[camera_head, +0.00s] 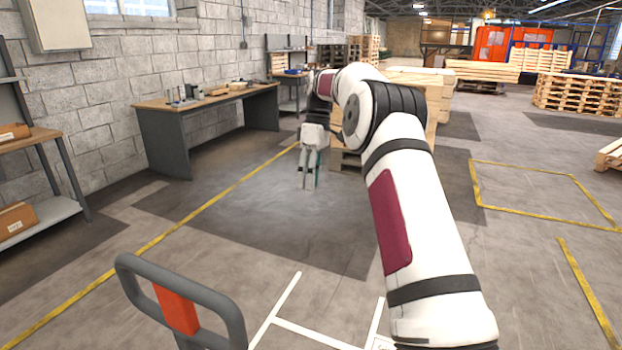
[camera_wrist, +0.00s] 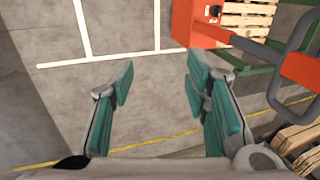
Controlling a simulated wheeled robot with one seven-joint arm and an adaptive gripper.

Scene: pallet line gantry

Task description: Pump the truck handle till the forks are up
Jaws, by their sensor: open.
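The truck handle is a dark grey loop (camera_head: 136,287) with an orange-red panel (camera_head: 176,310), at the lower left of the head view. In the wrist view the handle (camera_wrist: 303,70) is at the right edge, partly cut off, with an orange-red bar leading to the orange-red truck body (camera_wrist: 207,22). My gripper (camera_head: 309,184) points down over open floor, beyond the handle and apart from it. In the wrist view my gripper (camera_wrist: 162,75) has its teal-padded fingers spread, with only floor between them. I cannot make out the forks or their height.
A workbench (camera_head: 205,103) with small items stands along the left wall, and a shelf (camera_head: 30,222) with boxes is nearer. Wooden pallets (camera_wrist: 247,18) show by the truck in the wrist view. Stacked pallets (camera_head: 578,93) stand at the back right. The middle floor is clear.

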